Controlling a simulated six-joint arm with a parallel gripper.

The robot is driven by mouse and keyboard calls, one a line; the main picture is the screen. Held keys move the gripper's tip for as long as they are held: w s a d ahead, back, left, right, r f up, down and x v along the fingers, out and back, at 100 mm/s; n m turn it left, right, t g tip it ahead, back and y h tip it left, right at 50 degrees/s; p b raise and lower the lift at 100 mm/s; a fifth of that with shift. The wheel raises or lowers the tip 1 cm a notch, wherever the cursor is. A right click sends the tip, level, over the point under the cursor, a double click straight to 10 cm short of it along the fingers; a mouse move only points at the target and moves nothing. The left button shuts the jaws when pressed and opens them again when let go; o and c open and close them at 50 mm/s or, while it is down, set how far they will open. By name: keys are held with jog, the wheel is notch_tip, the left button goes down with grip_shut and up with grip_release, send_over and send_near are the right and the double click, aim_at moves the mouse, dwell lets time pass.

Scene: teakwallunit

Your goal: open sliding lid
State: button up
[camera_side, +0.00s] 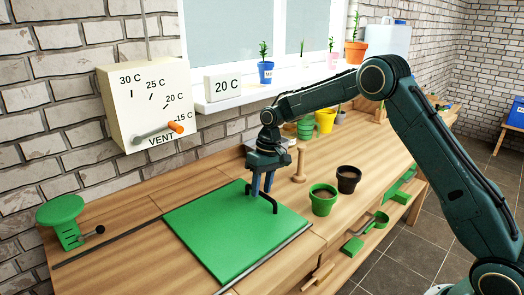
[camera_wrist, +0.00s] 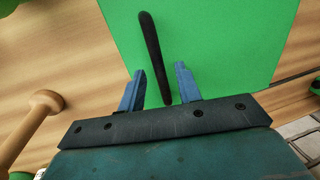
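The sliding lid (camera_side: 225,235) is a flat green panel lying in the wooden bench top; it also shows in the wrist view (camera_wrist: 220,40). A black bar handle (camera_side: 274,205) stands on the lid toward its back right part. In the wrist view the handle (camera_wrist: 150,45) runs lengthwise between my fingers, with a gap to each finger visible. My gripper (camera_side: 260,195) is low over the lid at the handle, pointing down. Its two blue fingers are apart in the wrist view (camera_wrist: 160,68). Whether the fingertips touch the lid cannot be told.
A dark slot (camera_side: 110,240) runs along the bench left of the lid. A wooden dibber (camera_side: 299,165) stands near my gripper, with a green pot (camera_side: 322,200) and a black pot (camera_side: 348,180) to the right. A green round-topped device (camera_side: 62,215) is at far left.

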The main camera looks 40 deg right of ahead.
grip_shut()
jog(key=a, duration=2.5)
grip_release()
jog(key=shift+d, duration=0.1)
jog(key=shift+r, duration=0.1)
notch_tip(320, 180, up, 13)
jog(key=d, duration=0.2)
jog(key=shift+d+r, duration=0.2)
jog(key=shift+d, duration=0.15)
